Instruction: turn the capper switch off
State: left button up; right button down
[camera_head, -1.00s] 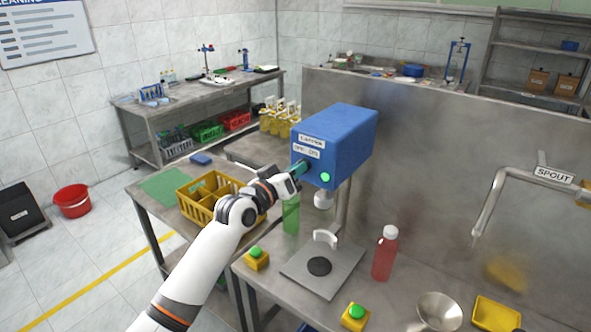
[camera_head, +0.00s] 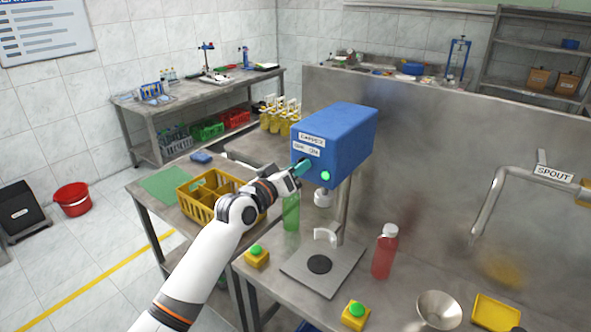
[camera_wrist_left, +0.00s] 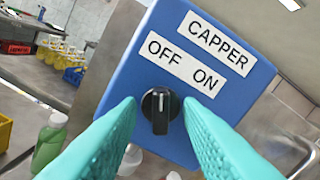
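The capper (camera_head: 345,140) is a blue box with a CAPPER label in the head view. Its black switch knob (camera_wrist_left: 160,108) shows in the wrist view below the OFF and ON labels, and its white mark points up toward OFF. My left gripper (camera_head: 299,168) is at the capper's front face. In the wrist view its teal fingers (camera_wrist_left: 158,120) are apart, one on each side of the knob; I cannot tell whether they touch it. A green light (camera_head: 325,176) shows on the capper's front. My right gripper is out of view.
Below the capper, a metal plate (camera_head: 345,262) with a black disc lies on the bench. A red bottle (camera_head: 384,255), a green bottle (camera_head: 291,212) and green-topped buttons (camera_head: 257,257) stand nearby. A yellow crate (camera_head: 198,208) is left of my wrist.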

pick_arm(q)
jog(key=b+v, duration=0.3)
jog(key=v, duration=0.9)
jog(key=shift+f, duration=0.1)
jog(key=w+a+f+n+g+y+b, duration=0.1)
jog(key=a+f+y, duration=0.2)
jog(key=f, duration=1.1)
jog(key=a+f+n+g+y+b, duration=0.1)
jog(key=a+f+y, duration=0.15)
jog(key=f, duration=1.15)
jog(key=s+a+f+g+y, duration=0.1)
jog(key=s+a+f, duration=0.15)
jog(key=f, duration=0.45)
jog(key=s+a+f+g+y, duration=0.15)
jog(key=s+f, duration=0.25)
jog(key=f, duration=0.4)
jog(key=s+a+f+g, duration=0.1)
jog(key=s+a+f, duration=0.1)
jog(key=s+f, duration=0.35)
jog(key=s+a+f+m+g+y+b, duration=0.1)
jog(key=s+a+f+g+y, duration=0.2)
jog(key=s+f, duration=1.55)
jog(key=s+f+m+g, duration=0.1)
jog(key=s+f, duration=0.3)
jog(key=s, duration=0.8)
jog(key=s+a+f+m+g+b, duration=0.1)
jog(key=s+f+g, duration=0.3)
jog(key=s, duration=0.8)
jog(key=shift+a+f, duration=0.25)
jog(key=shift+a, duration=0.05)
